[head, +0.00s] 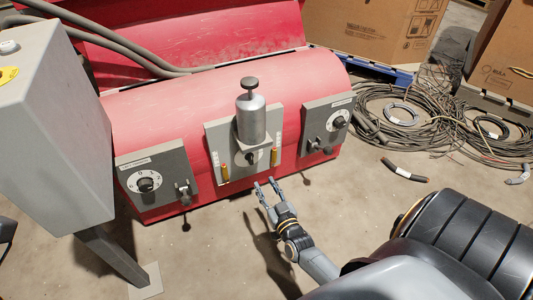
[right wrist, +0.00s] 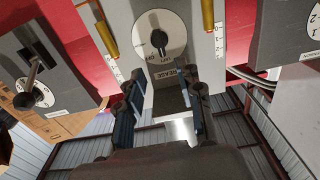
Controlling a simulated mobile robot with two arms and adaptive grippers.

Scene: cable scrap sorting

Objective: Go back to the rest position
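My right gripper (head: 270,183) is in front of the red machine's (head: 200,108) middle panel (head: 217,135), low and near its bottom edge. Its fingers are spread apart with nothing between them. In the right wrist view the two dark fingers of the gripper (right wrist: 164,92) stand apart, pointing toward a panel with a round white dial (right wrist: 160,35). The fingers appear apart from the dial. My left gripper does not show in either view.
A grey control box (head: 50,120) on a post stands at left. Panels with knobs (head: 146,181) and small levers stick out from the machine. A grey cylinder (head: 251,118) tops the middle panel. Cable coils (head: 400,118), cable pieces (head: 404,169) and cardboard boxes (head: 370,30) are at right.

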